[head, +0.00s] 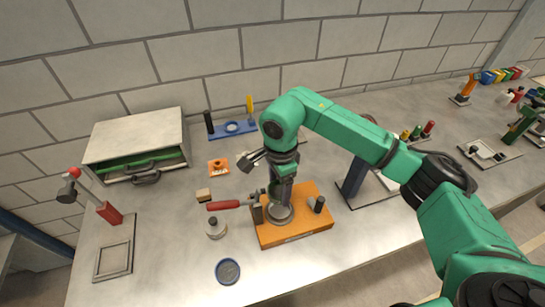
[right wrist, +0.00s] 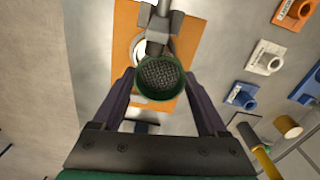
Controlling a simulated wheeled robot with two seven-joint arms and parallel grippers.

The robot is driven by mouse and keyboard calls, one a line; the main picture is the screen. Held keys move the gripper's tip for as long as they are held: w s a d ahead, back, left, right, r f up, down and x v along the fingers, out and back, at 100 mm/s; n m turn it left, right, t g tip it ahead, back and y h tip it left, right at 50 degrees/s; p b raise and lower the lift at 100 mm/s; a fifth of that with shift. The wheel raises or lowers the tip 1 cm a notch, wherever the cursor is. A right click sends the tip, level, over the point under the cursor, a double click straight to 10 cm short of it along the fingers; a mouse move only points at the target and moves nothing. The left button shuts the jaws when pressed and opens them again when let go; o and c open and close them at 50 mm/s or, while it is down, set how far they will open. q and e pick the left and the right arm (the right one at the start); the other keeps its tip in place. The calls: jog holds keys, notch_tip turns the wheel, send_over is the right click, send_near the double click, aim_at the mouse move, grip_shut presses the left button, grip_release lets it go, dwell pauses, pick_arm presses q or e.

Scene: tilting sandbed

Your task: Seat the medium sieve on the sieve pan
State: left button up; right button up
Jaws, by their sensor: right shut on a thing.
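The sieve in my right gripper (right wrist: 160,100) is a green ring with dark mesh (right wrist: 160,76), held between the two fingers in the right wrist view. In the head view my right gripper (head: 284,188) points down over the orange board, and the held sieve is hard to make out there. A round grey metal piece, probably the sieve pan (head: 281,214), sits on the board below the gripper. Its pale rim (right wrist: 138,48) shows partly behind the sieve in the wrist view. I cannot tell whether sieve and pan touch. My left gripper is out of view.
A blue round dish or sieve (head: 228,271) lies near the front edge. A small bottle (head: 215,229) stands left of the board. A grey cabinet (head: 135,140) stands at back left.

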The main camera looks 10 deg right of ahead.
aim_at(280, 197)
jog(key=shift+s+f+b, duration=0.7)
jog(key=shift+s+f, duration=0.15)
jog(key=shift+s, duration=0.3)
jog(key=shift+w+f+b, duration=0.2)
jog(key=shift+w+f, duration=0.1)
jog(key=shift+f, duration=0.25)
jog(key=shift+w+f+b, duration=0.15)
jog(key=shift+w+f, duration=0.15)
jog(key=shift+f, duration=0.2)
jog(key=shift+s, duration=0.1)
jog(key=shift+s+r, duration=0.1)
jog(key=shift+s, duration=0.05)
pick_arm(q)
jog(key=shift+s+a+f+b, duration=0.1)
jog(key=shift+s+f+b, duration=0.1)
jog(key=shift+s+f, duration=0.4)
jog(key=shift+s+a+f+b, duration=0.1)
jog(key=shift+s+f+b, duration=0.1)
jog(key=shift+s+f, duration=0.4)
pick_arm(e)
jog(key=shift+f, duration=0.25)
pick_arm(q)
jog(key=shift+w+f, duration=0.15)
pick_arm(e)
jog(key=shift+r, duration=0.1)
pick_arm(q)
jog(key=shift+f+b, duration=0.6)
pick_arm(e)
jog(key=shift+f, duration=0.5)
